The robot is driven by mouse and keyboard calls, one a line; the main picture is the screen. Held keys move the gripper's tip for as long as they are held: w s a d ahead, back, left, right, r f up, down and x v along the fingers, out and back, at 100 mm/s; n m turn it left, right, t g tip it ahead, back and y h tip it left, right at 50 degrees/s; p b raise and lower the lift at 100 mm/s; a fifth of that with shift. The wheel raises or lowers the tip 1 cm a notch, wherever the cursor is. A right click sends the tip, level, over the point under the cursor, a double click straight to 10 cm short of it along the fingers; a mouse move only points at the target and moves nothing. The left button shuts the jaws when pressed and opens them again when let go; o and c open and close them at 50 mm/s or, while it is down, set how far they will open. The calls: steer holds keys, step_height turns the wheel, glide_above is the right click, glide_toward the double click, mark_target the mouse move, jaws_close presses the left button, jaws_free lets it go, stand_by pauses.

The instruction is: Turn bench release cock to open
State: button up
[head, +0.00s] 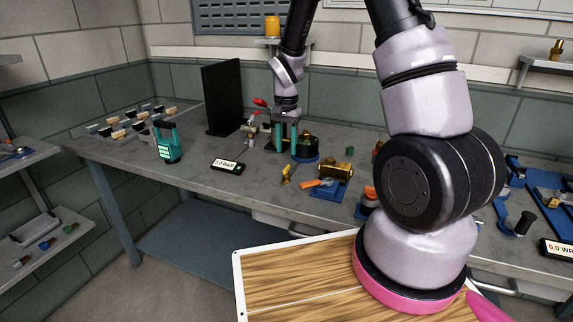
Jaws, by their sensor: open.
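My gripper (282,143) points down over the back middle of the grey bench, with its teal fingers apart. Just left of it stands a small metal fitting (250,130) with red handle parts (259,102); it looks like the release cock, but the frame is too small to be sure. I cannot tell whether my gripper touches it or how far its handle is turned. No object shows clearly between the fingers.
On the bench (215,192) are a dark upright panel (221,97), a teal handheld device (167,145), a black display (228,166), a brass cylinder (335,171) on a blue holder and an orange-handled part (318,183). My arm hides the right middle.

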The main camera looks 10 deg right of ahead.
mark_target(286, 167)
step_height(286, 167, down, 6)
steer(key=shift+f, duration=0.25)
jaws_close()
